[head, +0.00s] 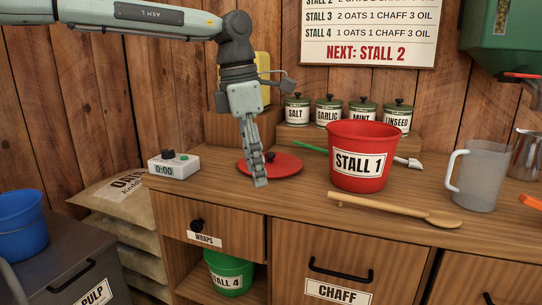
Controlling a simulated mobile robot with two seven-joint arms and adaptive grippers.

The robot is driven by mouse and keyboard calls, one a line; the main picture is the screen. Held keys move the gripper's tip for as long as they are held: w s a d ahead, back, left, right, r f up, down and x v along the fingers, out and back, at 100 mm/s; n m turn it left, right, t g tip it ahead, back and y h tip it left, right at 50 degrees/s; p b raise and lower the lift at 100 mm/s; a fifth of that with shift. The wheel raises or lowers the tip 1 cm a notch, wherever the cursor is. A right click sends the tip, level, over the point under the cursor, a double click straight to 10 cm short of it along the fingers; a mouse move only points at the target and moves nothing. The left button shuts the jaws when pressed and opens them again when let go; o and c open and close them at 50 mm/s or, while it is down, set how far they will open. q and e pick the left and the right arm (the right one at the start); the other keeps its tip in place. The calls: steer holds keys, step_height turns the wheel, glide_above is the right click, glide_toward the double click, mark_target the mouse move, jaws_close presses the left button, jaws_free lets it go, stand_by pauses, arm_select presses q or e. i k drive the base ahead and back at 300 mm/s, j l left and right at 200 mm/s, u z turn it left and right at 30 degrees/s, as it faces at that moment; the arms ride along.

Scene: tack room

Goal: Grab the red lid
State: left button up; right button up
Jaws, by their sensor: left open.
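The red lid (288,166) lies flat on the wooden counter, left of the red bucket marked STALL 1 (372,140). A small dark knob shows on its top. My left gripper (260,181) points down from above, with its fingers in front of the lid's left part and hiding some of it. The gripper is open and nothing shows between its fingers. I cannot tell whether the fingertips touch the lid or the counter. My right gripper is not in view.
A wooden spoon (395,210), a clear jug (478,178) and a green-handled tool (312,146) lie or stand around the bucket. Several labelled tins, including SALT (295,112), stand behind. Bare counter lies in front of the lid.

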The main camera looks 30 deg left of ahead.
mark_target(278, 165)
steer(key=i+j, duration=0.85)
